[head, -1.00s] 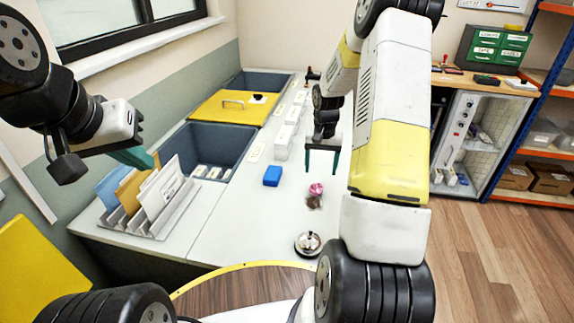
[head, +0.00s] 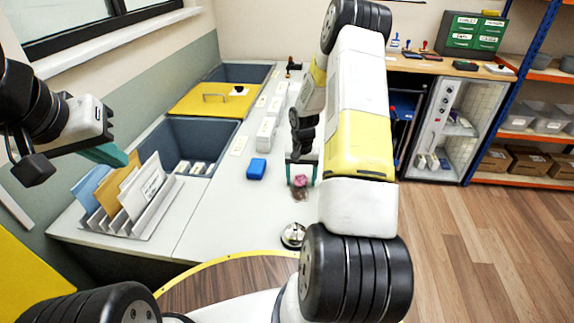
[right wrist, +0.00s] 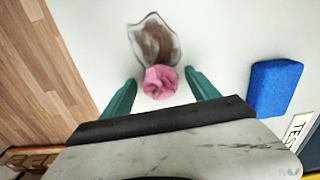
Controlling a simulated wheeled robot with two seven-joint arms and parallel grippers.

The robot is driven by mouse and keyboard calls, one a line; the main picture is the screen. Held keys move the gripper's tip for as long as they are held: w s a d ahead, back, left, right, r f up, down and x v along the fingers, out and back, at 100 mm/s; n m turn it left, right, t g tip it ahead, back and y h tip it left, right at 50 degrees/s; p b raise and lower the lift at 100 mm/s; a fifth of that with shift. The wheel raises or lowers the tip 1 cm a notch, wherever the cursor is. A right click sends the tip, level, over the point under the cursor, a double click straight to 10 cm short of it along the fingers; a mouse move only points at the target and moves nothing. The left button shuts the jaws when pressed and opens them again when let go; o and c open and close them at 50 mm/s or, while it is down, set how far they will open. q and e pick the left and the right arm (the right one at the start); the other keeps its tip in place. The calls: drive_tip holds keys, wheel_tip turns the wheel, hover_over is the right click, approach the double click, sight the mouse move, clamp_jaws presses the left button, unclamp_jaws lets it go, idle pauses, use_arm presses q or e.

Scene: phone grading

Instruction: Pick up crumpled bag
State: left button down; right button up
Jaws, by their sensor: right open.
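The crumpled bag (head: 300,190) is a small clear bag with dark brown contents and a pink gathered top. It lies on the white counter, and it also shows in the right wrist view (right wrist: 155,48). My right gripper (head: 301,183) is open over it. In the right wrist view its two green fingers (right wrist: 160,88) stand on either side of the pink top, with gaps on both sides; contact does not show. My left gripper (head: 118,157) is raised at the left, away from the bag; whether its jaws are open is unclear.
A blue block (head: 256,169) lies left of the bag. A silver bell (head: 293,235) stands nearer me. A file rack (head: 150,210) and a grey bin (head: 190,135) are at the left. White boxes (head: 267,130) line the counter further back.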

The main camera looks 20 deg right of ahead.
drive_tip(key=c, duration=1.3)
drive_tip(key=shift+c, duration=0.3)
drive_tip(key=shift+r, duration=0.2)
